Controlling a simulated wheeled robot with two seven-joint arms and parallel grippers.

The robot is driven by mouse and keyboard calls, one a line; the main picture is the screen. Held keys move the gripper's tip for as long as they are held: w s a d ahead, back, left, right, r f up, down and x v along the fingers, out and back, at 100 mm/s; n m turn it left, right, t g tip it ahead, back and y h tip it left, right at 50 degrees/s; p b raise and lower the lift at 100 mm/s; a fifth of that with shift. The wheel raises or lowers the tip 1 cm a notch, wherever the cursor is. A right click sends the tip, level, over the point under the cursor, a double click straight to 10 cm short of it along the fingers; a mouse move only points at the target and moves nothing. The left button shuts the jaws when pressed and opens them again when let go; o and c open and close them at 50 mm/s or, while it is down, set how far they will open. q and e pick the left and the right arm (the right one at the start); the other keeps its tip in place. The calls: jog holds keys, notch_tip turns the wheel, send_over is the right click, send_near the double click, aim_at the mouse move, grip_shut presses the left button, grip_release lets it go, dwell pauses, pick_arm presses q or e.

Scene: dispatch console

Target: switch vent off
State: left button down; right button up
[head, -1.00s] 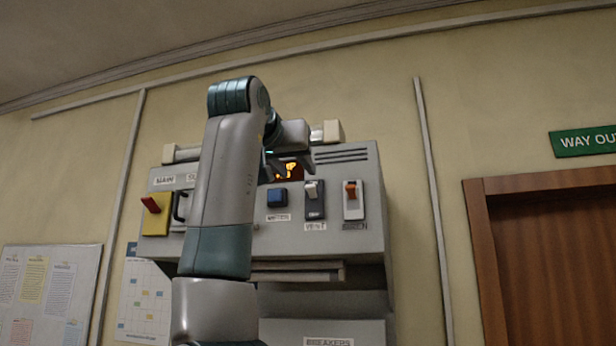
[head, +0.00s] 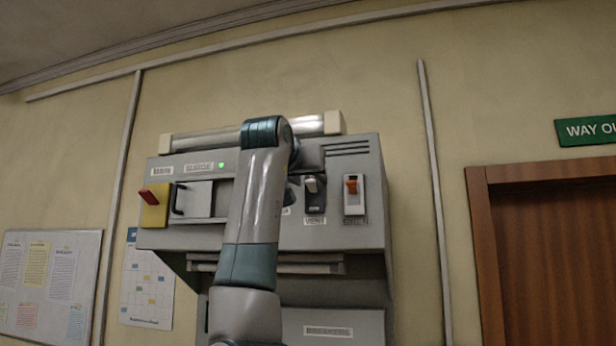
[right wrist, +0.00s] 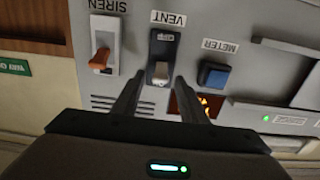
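The vent switch (head: 316,199) is a dark plate with a pale lever on the grey console, above its VENT label. Its lever sits at the upper end of the plate. In the right wrist view, which is upside down, the vent switch (right wrist: 162,58) lies just beyond and between the fingertips of my right gripper (right wrist: 158,82). That gripper is open, with a finger on either side of the lever and nothing held. Contact cannot be told. In the head view my own arm mostly hides the gripper. My left gripper is not in view.
The siren switch (head: 353,195) with an orange lever is right of the vent switch. A blue meter button (right wrist: 214,75) and an orange display (right wrist: 190,104) are close by. A yellow box with a red lever (head: 154,207) is at the console's left. A door (head: 560,250) stands far right.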

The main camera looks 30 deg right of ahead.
jog(key=shift+c, duration=0.6)
grip_shut()
